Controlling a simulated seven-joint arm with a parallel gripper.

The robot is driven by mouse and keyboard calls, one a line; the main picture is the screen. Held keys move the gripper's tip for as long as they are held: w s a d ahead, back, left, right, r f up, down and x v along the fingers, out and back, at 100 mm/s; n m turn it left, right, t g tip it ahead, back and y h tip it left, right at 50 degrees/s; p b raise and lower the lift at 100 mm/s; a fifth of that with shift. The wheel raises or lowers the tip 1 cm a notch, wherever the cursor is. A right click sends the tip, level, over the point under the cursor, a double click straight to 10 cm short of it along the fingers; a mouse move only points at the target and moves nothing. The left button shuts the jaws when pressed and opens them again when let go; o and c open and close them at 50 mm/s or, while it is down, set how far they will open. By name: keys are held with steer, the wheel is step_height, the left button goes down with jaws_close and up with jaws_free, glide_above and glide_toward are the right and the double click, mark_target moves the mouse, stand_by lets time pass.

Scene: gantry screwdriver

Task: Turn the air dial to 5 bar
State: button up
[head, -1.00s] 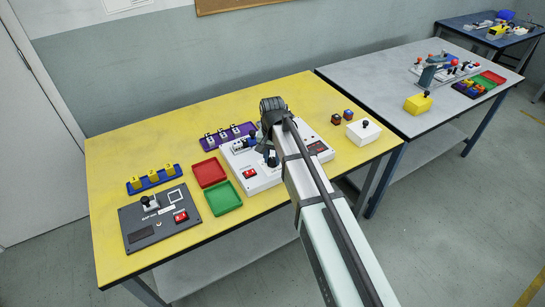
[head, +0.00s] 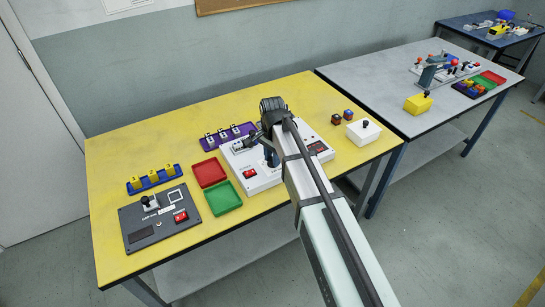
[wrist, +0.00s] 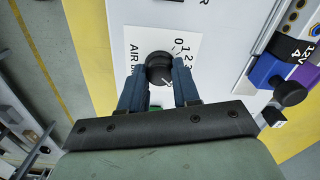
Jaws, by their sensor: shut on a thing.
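The black round air dial (wrist: 160,69) sits on a white label marked "AIR B…" on the white panel (wrist: 222,50). Numbers 0, 1, 2 and 3 show beside it; the rest of the scale is hidden by my fingers. I cannot read the pointer setting surely. My gripper (wrist: 158,66) is shut on the dial, one blue finger on each side. In the head view my gripper (head: 270,152) is over the white panel (head: 262,181), and the dial is hidden there.
Red (head: 209,173) and green (head: 223,198) trays lie left of the panel. A dark panel (head: 160,220) is farther left. A purple rack (head: 228,136) stands behind; a white box (head: 364,132) sits at right. In the wrist view, a dark knob (wrist: 290,92) is at the right.

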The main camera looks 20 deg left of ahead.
stand_by(0.3)
steer(key=o, duration=1.1)
steer(key=shift+c, duration=0.2)
steer(key=shift+r, duration=0.1)
step_height(320, 180, up, 14)
steer(key=shift+f, duration=0.2)
